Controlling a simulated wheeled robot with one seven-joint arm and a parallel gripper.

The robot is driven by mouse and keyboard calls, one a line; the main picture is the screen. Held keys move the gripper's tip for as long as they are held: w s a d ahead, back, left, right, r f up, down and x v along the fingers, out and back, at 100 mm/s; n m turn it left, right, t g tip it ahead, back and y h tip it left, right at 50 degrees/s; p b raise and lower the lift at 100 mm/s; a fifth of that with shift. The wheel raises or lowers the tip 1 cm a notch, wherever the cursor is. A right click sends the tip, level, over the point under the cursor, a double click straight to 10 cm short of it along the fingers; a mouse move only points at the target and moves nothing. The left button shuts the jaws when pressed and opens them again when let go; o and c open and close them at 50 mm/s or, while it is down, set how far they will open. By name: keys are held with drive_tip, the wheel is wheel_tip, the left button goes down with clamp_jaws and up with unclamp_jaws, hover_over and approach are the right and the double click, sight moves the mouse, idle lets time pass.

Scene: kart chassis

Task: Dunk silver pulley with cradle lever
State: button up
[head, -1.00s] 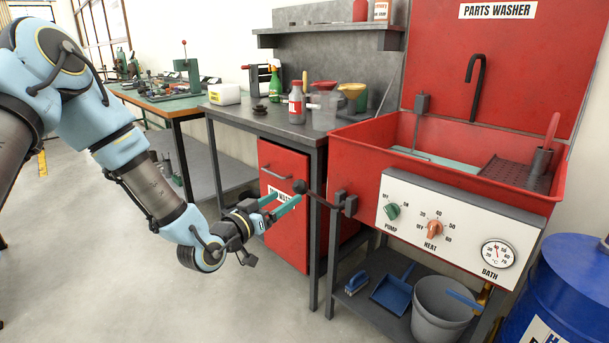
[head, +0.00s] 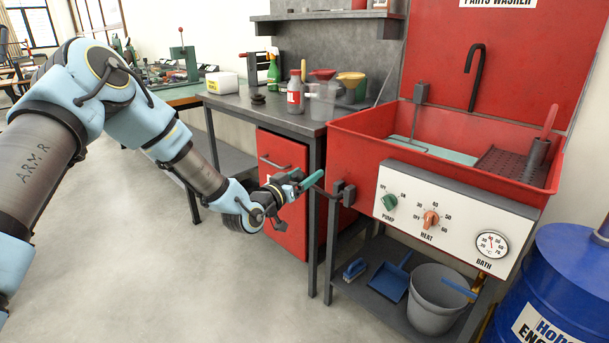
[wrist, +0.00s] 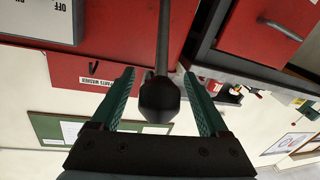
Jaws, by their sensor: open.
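The cradle lever (head: 328,193), a dark rod, juts left from a grey pivot box on the washer's left side. Its knob is hidden behind my gripper (head: 309,179) in the head view. In the wrist view the black knob (wrist: 158,100) sits between the two green fingers of my gripper (wrist: 157,77), with a gap on each side. The gripper is open around the knob and not closed on it. In the red basin of the parts washer (head: 357,140) I see a pale teal surface (head: 440,149) and a thin grey rod. I cannot make out the silver pulley.
The washer's front panel (head: 450,215) has a green and an orange knob and a dial. A grey workbench (head: 285,118) with bottles stands behind, above a red cabinet (head: 288,225). A blue drum (head: 565,280) stands at right. The floor at left is clear.

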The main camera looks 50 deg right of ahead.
clamp_jaws()
idle(0.5)
drive_tip(key=shift+w, duration=0.1)
idle(0.8)
